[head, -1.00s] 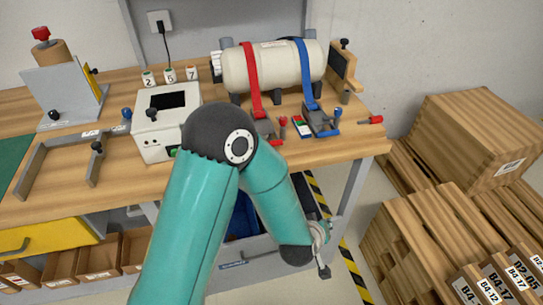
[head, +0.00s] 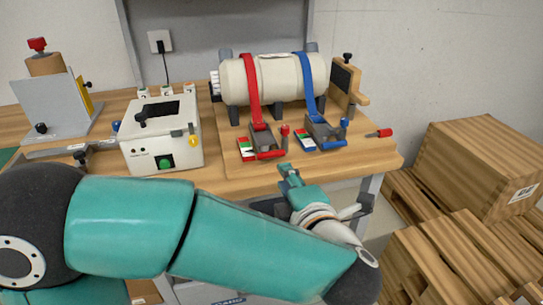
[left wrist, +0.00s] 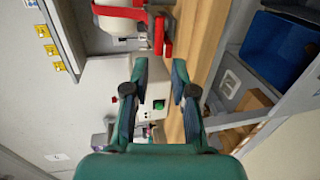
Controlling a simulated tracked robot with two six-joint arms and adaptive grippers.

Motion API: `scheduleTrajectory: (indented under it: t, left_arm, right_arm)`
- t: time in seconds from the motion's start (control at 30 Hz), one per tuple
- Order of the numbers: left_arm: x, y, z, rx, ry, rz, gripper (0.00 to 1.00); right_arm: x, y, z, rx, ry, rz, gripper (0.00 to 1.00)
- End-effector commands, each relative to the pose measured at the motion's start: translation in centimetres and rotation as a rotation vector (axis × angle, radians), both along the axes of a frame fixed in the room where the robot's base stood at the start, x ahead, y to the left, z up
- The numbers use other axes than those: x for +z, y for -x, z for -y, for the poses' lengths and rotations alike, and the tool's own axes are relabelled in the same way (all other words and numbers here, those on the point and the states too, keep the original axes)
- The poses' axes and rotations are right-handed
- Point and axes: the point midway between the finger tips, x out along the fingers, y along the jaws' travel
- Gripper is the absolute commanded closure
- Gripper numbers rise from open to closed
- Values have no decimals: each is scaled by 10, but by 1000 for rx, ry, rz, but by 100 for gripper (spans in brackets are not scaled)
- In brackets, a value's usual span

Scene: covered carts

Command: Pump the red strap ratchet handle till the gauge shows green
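The red strap (head: 251,88) runs over a cream cylinder (head: 277,78) down to a ratchet (head: 264,142) with red parts. Its red-tipped handle (head: 285,131) stands up at the ratchet's right. A small red, white and green gauge (head: 246,149) sits to its left; its reading is too small to tell. My left gripper (head: 288,173) is at the bench's front edge, in front of the red ratchet and apart from it. In the left wrist view its fingers (left wrist: 161,75) are spread and empty, with red ratchet parts (left wrist: 159,34) beyond the tips. My right gripper is not in view.
A blue strap (head: 308,82) and its ratchet (head: 321,132) stand close to the right. A white box (head: 160,140) with a green button is on the left. A red-handled tool (head: 379,133) lies at the right. Wooden crates (head: 480,165) stand beyond the bench.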

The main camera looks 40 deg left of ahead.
Motion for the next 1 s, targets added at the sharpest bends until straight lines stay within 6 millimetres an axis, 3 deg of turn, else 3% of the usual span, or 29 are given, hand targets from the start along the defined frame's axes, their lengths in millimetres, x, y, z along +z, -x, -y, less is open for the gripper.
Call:
scheduleTrajectory:
  t: [0.2, 0.5, 1.0]
  left_arm:
    - [-11, -31, -39, 8, 0, -3, 74]
    - [-21, -64, -76, 1, -1, -3, 74]
    - [-23, -73, -86, -2, -2, -2, 76]
  right_arm:
    - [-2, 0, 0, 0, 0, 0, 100]
    - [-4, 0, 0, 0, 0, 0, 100]
    - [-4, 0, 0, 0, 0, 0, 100]
